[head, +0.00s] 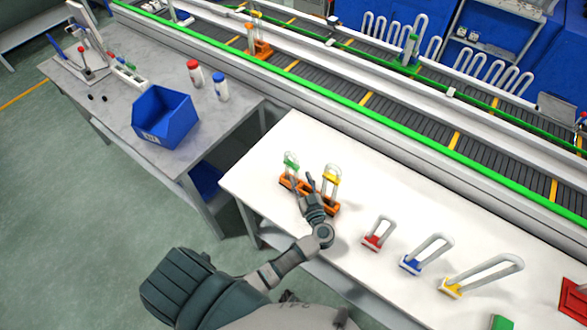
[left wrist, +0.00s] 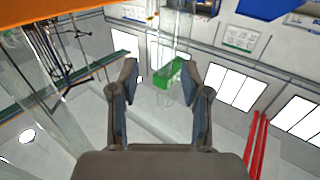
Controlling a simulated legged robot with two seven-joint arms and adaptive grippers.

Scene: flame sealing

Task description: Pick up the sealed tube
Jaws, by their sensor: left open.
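An orange holder (head: 291,184) stands on the white table. A clear U-shaped tube with a green piece (head: 291,163) stands at its left end, and one with a yellow piece (head: 331,179) at its right end. I cannot tell from the picture which tube is sealed. My left gripper (head: 316,184) is between these two tubes, in front of the holder. In the left wrist view, its two fingers (left wrist: 162,95) are apart, with nothing gripped. The green piece (left wrist: 171,74) on clear tubing shows beyond the gap between them. My right gripper is not in view.
Clear loops on red (head: 372,242), blue (head: 410,266) and yellow (head: 450,288) bases stand to the right on the white table (head: 262,172). A conveyor with a green rail (head: 350,122) runs behind. A blue bin (head: 165,118) stands on the grey table at left.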

